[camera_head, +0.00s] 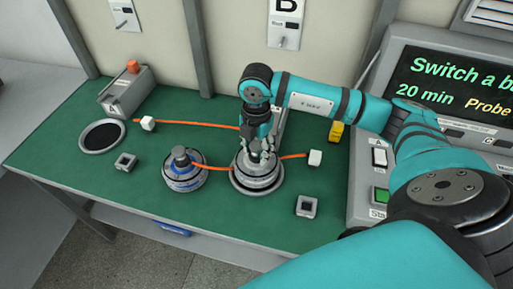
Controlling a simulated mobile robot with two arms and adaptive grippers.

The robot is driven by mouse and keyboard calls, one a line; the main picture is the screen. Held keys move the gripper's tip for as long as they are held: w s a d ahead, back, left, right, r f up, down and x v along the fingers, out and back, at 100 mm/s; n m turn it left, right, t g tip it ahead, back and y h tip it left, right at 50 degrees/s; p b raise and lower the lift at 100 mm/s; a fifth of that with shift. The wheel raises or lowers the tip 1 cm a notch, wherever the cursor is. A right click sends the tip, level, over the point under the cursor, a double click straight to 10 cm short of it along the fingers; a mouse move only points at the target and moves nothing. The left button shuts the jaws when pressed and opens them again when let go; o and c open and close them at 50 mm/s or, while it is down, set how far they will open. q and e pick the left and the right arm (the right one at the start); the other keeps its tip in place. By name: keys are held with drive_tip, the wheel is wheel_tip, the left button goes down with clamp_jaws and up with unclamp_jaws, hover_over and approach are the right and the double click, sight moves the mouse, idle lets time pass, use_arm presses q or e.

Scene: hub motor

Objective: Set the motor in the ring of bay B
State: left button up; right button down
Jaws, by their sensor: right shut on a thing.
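My right gripper (262,152) points down and is shut on the top of a round grey motor (257,174). The motor is over a pale grey ring (240,187) on the green bench, below the wall panel marked B (285,22). The motor and ring line up closely; I cannot tell whether the motor rests fully in the ring. A second round motor (184,172), grey with blue and a dark knob on top, sits on the bench to the left. An empty ring with a dark inside (102,136) lies at the far left. My left gripper is not in view.
Orange cables (205,125) run across the bench, with white plugs (148,123) and (315,158). Square dark-centred sockets (126,162) and (306,206) stand near the front. A grey box marked A (127,92) is at the back left. A console with a screen (455,85) stands right.

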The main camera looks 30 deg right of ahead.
drive_tip(key=shift+w+f+b, duration=0.1)
drive_tip(key=shift+f+b, duration=0.45)
drive_tip(key=c, duration=0.6)
unclamp_jaws()
drive_tip(key=shift+c, duration=0.2)
drive_tip(key=shift+o, duration=0.3)
drive_tip(key=shift+f, duration=0.2)
wheel_tip(320, 180, up, 12)
drive_tip(key=shift+r, duration=0.2)
